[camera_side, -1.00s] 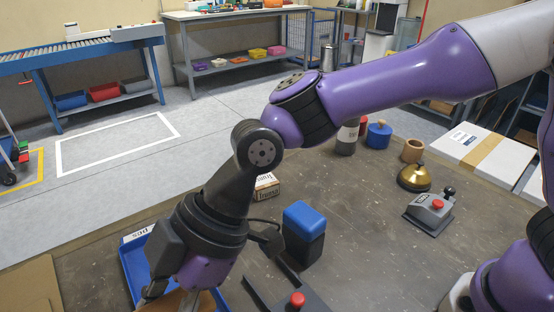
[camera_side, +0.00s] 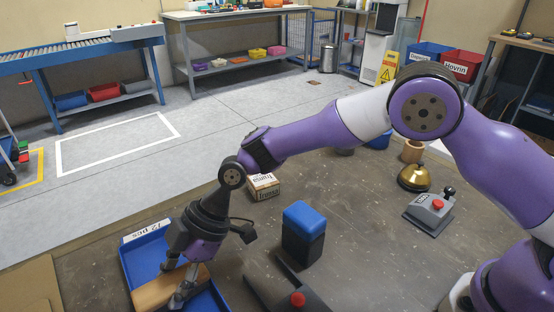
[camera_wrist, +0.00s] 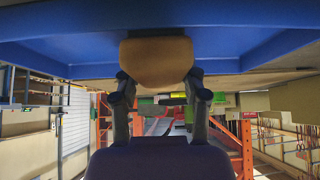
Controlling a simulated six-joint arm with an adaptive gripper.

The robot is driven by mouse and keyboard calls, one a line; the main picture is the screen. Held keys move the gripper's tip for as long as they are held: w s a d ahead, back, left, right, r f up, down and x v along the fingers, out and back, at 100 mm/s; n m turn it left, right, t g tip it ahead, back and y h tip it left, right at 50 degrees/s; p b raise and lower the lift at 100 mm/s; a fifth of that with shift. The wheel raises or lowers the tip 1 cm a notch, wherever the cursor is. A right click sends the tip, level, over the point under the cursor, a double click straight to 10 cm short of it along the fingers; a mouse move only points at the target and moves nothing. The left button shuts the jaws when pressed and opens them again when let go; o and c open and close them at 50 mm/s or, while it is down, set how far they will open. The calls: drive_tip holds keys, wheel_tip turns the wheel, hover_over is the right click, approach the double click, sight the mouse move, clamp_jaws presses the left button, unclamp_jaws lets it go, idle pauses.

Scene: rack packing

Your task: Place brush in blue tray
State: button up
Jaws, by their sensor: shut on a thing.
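The brush, a tan wooden block (camera_side: 160,289), is held at the blue tray (camera_side: 150,247), over its inside near the left wall. In the wrist view the brush (camera_wrist: 156,62) shows end-on against the blue tray (camera_wrist: 225,47). My gripper (camera_side: 176,281) reaches down into the tray area and is shut on the brush. In the wrist view the fingers of my gripper (camera_wrist: 160,90) are on either side of the brush. I cannot tell whether the brush touches the tray floor. Its bristles are hidden.
A blue-lidded dark box (camera_side: 303,235) stands right of the tray. A dark fixture with a red button (camera_side: 297,299) is at the front. A small printed carton (camera_side: 263,187) is behind. A brass bell (camera_side: 413,178) and a grey button box (camera_side: 430,212) stand at the right.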

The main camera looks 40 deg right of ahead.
drive_tip(key=o, duration=1.3)
drive_tip(key=shift+f, duration=0.1)
drive_tip(key=shift+c, duration=0.2)
